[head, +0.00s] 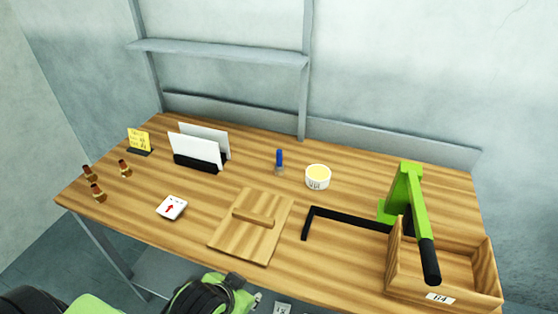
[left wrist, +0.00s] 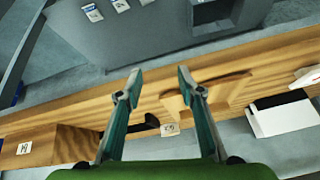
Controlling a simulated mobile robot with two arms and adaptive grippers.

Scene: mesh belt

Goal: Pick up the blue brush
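The blue brush (head: 279,157) is on the wooden table towards the back, left of the round white tub (head: 317,177). Its blue handle points away from me and its paler end points towards me. I cannot make it out in the left wrist view. My left gripper (head: 246,296) is low at the table's front edge, well short of the brush. In the left wrist view its two fingers (left wrist: 159,76) are spread apart with nothing between them. My right gripper is not in view.
A wooden board with a handle (head: 240,241) lies between my left gripper and the brush. A black card holder (head: 197,163) stands left of the brush. A black angled bar (head: 345,216), green lever press (head: 409,190) and wooden box (head: 398,273) occupy the right.

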